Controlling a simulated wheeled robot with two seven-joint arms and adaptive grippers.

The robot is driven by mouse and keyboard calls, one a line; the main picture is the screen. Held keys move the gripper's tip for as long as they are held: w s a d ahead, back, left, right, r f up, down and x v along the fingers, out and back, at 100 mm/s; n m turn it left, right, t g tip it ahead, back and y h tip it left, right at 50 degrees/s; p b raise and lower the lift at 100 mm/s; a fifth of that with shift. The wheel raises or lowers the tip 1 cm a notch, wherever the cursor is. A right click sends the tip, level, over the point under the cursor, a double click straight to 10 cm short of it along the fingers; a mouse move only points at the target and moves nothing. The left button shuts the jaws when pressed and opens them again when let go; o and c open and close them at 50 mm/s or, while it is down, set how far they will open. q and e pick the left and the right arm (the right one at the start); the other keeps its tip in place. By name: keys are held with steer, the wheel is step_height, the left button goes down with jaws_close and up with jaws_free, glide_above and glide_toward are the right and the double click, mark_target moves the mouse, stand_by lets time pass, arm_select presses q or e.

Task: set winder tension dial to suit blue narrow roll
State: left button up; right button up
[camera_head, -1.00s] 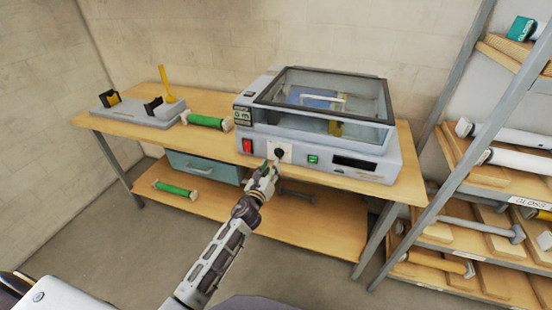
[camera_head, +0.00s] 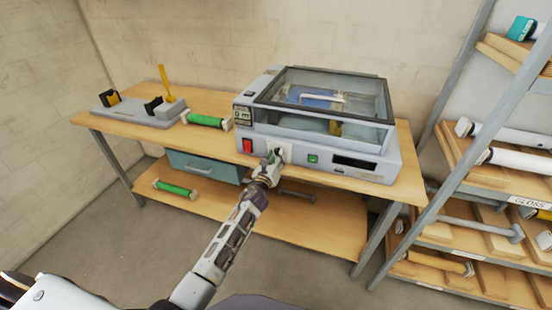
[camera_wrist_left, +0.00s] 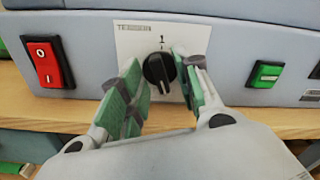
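The winder tension dial (camera_wrist_left: 159,70) is a black knob on a white plate (camera_wrist_left: 133,40) marked "TENSION" on the laminator's front. Its pointer is up, near the mark "1". In the head view my left gripper (camera_head: 273,158) is at the plate and hides the dial. The laminator (camera_head: 316,122) has a clear lid, shut, with something blue (camera_head: 313,97) inside; I cannot tell whether this is the blue narrow roll. My right gripper is not in view.
A red switch (camera_wrist_left: 48,63) is left of the dial and a green button (camera_wrist_left: 265,74) right of it. Green rolls lie on the table (camera_head: 206,121) and lower shelf (camera_head: 175,189). A rack with white rolls (camera_head: 519,160) stands at the right.

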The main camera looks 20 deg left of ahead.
arm_select(q)
jaws_close()
steer(key=shift+n, duration=0.4)
steer(key=n+p, duration=0.3)
steer(key=n, duration=2.8)
steer(key=shift+f, duration=0.2)
stand_by(0.4)
